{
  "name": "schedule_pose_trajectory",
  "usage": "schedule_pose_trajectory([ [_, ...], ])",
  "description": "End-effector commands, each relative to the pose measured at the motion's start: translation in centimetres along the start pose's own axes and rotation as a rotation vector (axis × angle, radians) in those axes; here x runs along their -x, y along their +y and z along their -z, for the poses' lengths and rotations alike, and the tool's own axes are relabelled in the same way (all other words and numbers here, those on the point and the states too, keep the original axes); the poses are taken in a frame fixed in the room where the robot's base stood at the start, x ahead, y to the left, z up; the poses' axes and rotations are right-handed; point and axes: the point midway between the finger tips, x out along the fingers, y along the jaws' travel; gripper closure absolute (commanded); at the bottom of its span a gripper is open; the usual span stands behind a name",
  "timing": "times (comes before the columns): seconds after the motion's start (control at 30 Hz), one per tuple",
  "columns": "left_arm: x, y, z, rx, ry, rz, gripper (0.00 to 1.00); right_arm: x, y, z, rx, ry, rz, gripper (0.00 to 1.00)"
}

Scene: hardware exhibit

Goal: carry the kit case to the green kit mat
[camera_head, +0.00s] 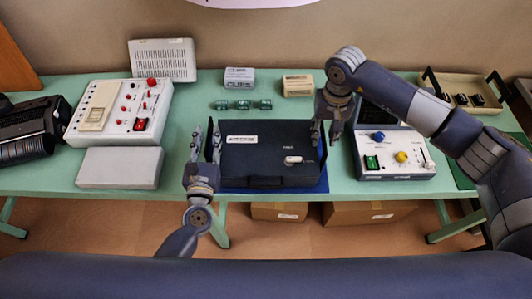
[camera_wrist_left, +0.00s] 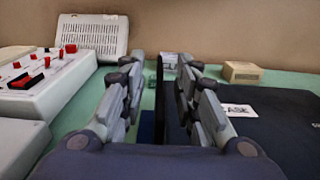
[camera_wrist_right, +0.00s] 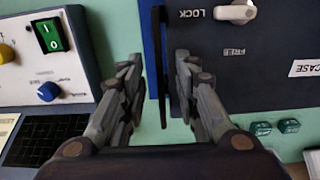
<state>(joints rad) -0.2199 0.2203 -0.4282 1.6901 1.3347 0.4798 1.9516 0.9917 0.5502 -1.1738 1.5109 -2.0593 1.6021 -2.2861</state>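The kit case (camera_head: 265,160) is a dark, flat box with a white label and a white lock knob, lying on a blue mat (camera_head: 318,184). A thin upright dark handle stands at each end. My left gripper (camera_head: 206,140) is open at the case's left end, with the left handle (camera_wrist_left: 159,95) between its fingers. My right gripper (camera_head: 326,122) is open at the right end, with the right handle (camera_wrist_right: 161,70) between its fingers. Contact is not visible at either. A darker green patch, seemingly the green kit mat (camera_head: 462,172), shows at the right, largely hidden by my right arm.
A control box (camera_head: 396,160) with blue and yellow knobs stands right of the case, between it and the green patch. A red-buttoned panel (camera_head: 120,112) and grey box (camera_head: 120,168) stand left. Green parts (camera_head: 243,105) and small boxes (camera_head: 298,86) lie behind. A tray (camera_head: 455,84) sits back right.

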Motion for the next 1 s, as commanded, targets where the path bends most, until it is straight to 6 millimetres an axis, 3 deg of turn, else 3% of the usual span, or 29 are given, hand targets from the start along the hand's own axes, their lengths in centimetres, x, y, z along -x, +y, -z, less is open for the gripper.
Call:
schedule_pose_trajectory([
  [0.2, -1.20, -0.04, -0.03, 0.000, 0.000, 0.001, 0.71, -1.16, 0.00, 0.00, 0.001, 0.001, 0.000, 0.71],
  [0.47, -1.23, -0.02, -0.02, 0.000, 0.000, 0.000, 0.71, -1.20, 0.01, 0.01, 0.001, 0.001, 0.000, 0.71],
  [0.6, -1.21, -0.02, -0.02, 0.000, 0.000, 0.000, 1.00, -1.19, 0.01, 0.01, 0.001, 0.001, 0.000, 1.00],
  [1.0, -1.19, -0.02, -0.01, 0.000, 0.000, 0.001, 1.00, -1.16, 0.02, 0.03, 0.000, 0.001, 0.000, 1.00],
])
